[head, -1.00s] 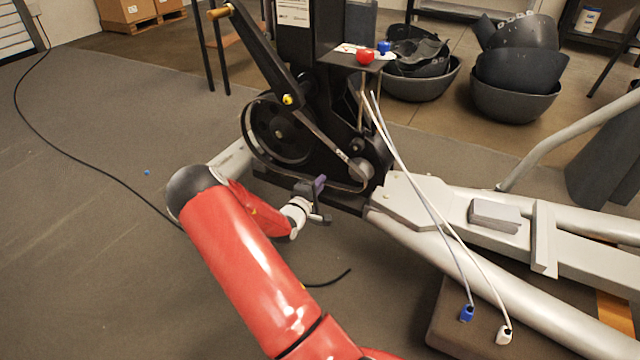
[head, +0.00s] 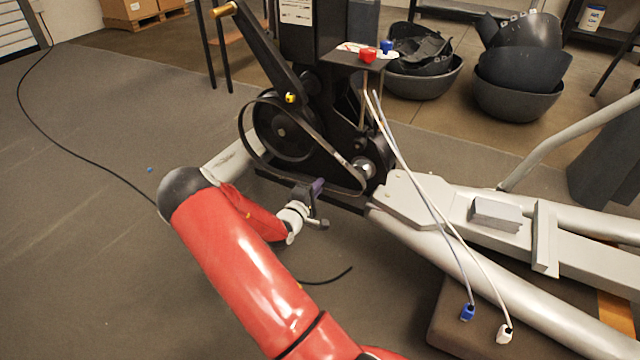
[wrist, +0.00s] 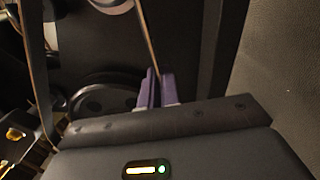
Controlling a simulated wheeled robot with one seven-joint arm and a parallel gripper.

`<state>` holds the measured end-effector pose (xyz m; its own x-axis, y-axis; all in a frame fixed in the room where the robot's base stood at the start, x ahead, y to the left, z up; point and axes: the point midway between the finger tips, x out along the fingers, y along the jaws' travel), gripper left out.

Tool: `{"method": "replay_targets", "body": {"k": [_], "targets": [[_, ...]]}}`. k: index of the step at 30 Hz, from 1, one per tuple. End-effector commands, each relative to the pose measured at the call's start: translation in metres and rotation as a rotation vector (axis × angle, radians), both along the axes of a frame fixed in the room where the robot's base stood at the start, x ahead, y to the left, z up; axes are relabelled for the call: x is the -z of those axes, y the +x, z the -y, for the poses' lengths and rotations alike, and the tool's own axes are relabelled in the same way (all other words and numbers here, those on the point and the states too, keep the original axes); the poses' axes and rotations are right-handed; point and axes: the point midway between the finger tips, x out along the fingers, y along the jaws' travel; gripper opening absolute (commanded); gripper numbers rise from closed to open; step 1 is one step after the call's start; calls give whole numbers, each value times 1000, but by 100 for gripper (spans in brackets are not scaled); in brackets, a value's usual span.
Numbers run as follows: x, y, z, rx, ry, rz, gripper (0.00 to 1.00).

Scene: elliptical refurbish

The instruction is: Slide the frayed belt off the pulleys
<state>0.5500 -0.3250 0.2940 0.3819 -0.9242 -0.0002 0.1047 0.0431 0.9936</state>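The frayed belt (head: 321,146) is a thin dark loop by the black pulley housing in the head view. Its lower right end hangs in front of and clear of the shiny small pulley (head: 364,167). Its left part still curves beside the large black pulley (head: 283,128); whether it touches that pulley's rim is unclear. My gripper (head: 318,187) is at the loop's lower edge. In the wrist view, its purple fingers (wrist: 158,88) are closed on the belt strand (wrist: 148,45), which runs up from between them. Another belt strand (wrist: 38,75) shows at left.
A crank arm (head: 255,50) slants above the large pulley. A small shelf holds a red connector (head: 367,55) and a blue one (head: 387,47). White cables hang right of the housing. The silver frame rail (head: 470,270) lies right; floor at left is mostly clear.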

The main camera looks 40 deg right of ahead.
Motion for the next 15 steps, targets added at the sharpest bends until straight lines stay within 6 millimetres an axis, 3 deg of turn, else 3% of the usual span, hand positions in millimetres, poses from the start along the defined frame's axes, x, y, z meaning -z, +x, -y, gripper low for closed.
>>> {"method": "replay_targets", "body": {"k": [15], "targets": [[-1, -12, -29, 0, 0, -1, 0]]}}
